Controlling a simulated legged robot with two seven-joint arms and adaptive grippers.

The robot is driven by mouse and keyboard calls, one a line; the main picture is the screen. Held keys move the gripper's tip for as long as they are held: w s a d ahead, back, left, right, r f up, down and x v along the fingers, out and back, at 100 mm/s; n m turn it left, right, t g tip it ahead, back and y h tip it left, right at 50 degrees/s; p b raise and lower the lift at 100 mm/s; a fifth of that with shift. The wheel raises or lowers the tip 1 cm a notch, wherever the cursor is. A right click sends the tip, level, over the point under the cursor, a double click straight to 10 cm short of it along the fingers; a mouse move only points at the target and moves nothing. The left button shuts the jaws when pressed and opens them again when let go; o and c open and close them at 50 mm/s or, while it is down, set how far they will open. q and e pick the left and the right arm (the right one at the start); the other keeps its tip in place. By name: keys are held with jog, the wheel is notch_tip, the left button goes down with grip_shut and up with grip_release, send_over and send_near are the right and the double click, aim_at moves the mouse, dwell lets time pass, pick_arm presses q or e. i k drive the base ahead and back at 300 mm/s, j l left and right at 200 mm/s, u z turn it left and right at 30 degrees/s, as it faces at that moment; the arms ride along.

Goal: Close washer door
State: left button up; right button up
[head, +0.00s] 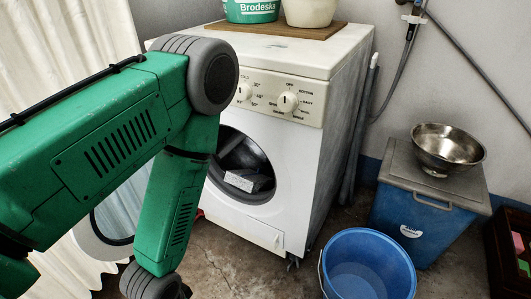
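A white front-loading washer (293,168) stands in the middle of the head view, with its round drum opening (240,165) uncovered and grey items inside. Its round door (92,240) hangs open to the left, seen as a white ring with a dark glass. My green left arm crosses in front of the washer and hides part of the door and the left side of the opening. My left gripper is not visible; the arm's lower end leaves the picture at the bottom. My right gripper is not in view.
A blue bucket (368,265) stands on the floor at the front right. A lidded blue box (415,215) with a metal bowl (447,147) is at the right. A white curtain (75,40) hangs at the left. Some concrete floor (235,265) shows before the washer.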

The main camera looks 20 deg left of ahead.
aim_at(97, 235)
jog(key=k+j+u, duration=0.15)
jog(key=k+j, duration=0.35)
jog(key=k+j+u, duration=0.2)
jog(key=k+j, duration=0.3)
jog(key=j, duration=0.15)
jog(key=i+l, duration=0.25)
jog(key=i, duration=0.15)
jog(key=i+l, duration=0.2)
jog(key=i, duration=0.2)
jog(key=u, duration=0.05)
